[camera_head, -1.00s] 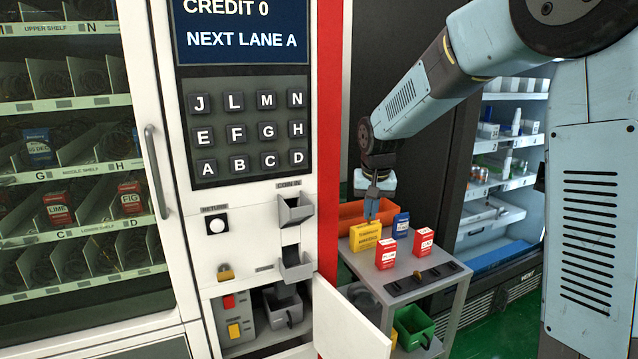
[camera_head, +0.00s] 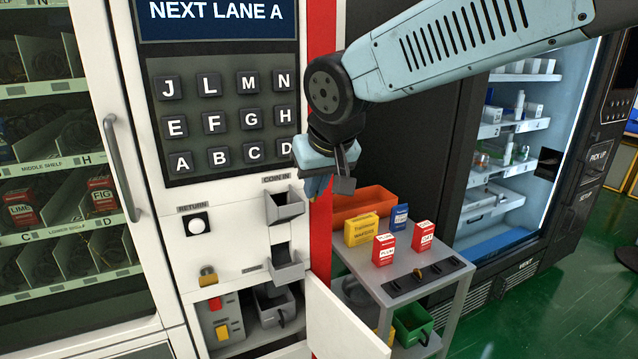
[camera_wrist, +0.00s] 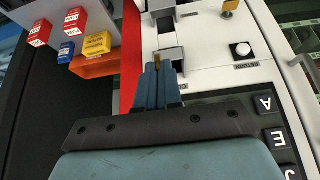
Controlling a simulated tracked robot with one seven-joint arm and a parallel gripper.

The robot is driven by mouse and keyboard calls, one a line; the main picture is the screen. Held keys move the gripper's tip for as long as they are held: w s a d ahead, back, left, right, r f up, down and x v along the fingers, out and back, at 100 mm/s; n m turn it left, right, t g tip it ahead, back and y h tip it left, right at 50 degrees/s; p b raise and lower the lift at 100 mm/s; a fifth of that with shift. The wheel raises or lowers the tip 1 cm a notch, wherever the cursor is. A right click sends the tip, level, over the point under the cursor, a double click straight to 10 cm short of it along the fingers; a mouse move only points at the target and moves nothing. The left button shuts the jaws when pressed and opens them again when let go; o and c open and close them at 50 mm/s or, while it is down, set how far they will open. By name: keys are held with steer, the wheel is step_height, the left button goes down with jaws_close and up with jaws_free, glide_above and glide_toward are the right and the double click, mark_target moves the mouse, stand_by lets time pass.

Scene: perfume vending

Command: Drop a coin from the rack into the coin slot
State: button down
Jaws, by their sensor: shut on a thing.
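My gripper (camera_head: 320,182) is above and slightly right of the grey coin slot hopper (camera_head: 285,207) under the COIN IN label on the white machine front. In the wrist view my blue fingers (camera_wrist: 160,78) are shut on a thin gold coin (camera_wrist: 157,61), seen edge-on at their tips. The fingertips point towards the hopper (camera_wrist: 172,53), close to it; whether they touch cannot be told. The coin is hidden in the head view. The dark coin rack (camera_head: 405,286) lies along the front of the grey cart top.
The cart (camera_head: 362,262) carries an orange bin (camera_head: 364,200) and red, yellow and blue boxes. A lower grey tray (camera_head: 287,270) and a round RETURN button (camera_head: 196,223) are on the machine. An open white door (camera_head: 342,325) sticks out below. A keypad (camera_head: 222,120) is above.

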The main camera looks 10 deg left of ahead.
steer(key=shift+w+a+f, duration=1)
steer(key=shift+w+a, duration=0.2)
steer(key=shift+w, duration=0.6)
steer(key=shift+w+a+f, duration=1)
steer(key=shift+w+a, duration=0.25)
steer(key=shift+w, duration=0.6)
steer(key=shift+w+a+f, duration=1)
steer(key=shift+w+a, duration=0.2)
steer(key=shift+w, duration=0.6)
steer(key=c, duration=1.2)
jaws_free()
